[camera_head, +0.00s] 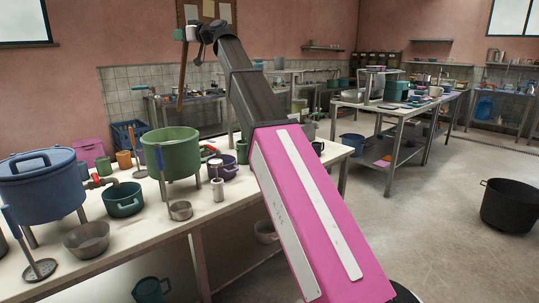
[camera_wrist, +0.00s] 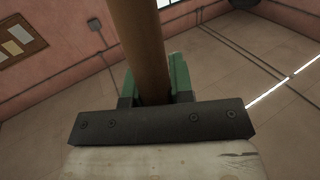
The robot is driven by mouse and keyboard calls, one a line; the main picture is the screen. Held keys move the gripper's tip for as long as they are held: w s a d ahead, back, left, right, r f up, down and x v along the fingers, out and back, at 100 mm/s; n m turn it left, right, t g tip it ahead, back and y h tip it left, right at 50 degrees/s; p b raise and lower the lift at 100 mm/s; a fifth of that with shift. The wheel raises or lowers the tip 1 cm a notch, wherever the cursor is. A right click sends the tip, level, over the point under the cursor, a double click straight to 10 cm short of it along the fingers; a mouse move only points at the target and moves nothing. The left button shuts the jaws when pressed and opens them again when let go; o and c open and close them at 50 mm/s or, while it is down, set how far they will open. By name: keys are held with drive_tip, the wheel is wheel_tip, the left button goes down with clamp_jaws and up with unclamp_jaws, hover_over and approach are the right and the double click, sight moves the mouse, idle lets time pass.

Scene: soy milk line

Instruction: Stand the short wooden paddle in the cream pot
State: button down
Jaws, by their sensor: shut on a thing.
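My gripper (camera_head: 186,34) is raised high above the left table and shut on a long brown wooden paddle (camera_head: 182,72). The paddle hangs nearly upright, its lower end in front of the back counter. In the wrist view the brown shaft (camera_wrist: 147,45) runs between the green fingers of my gripper (camera_wrist: 153,84); the rest of it is out of frame. A small pale cylindrical pot (camera_head: 217,189) stands near the front of the left table, below and to the right of the paddle. I cannot tell surely whether it is the cream pot. A pale mug (camera_head: 435,91) stands on the far right table.
The left table (camera_head: 150,222) carries a large blue lidded vessel (camera_head: 42,188), a green vessel on legs (camera_head: 172,150), a teal pot (camera_head: 123,199), a purple pot (camera_head: 229,171) and metal bowls. A black pot (camera_head: 510,204) is on the floor. The floor between is open.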

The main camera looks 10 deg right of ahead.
wheel_tip(320, 180, up, 7)
idle(0.6)
drive_tip(key=shift+f, duration=0.15)
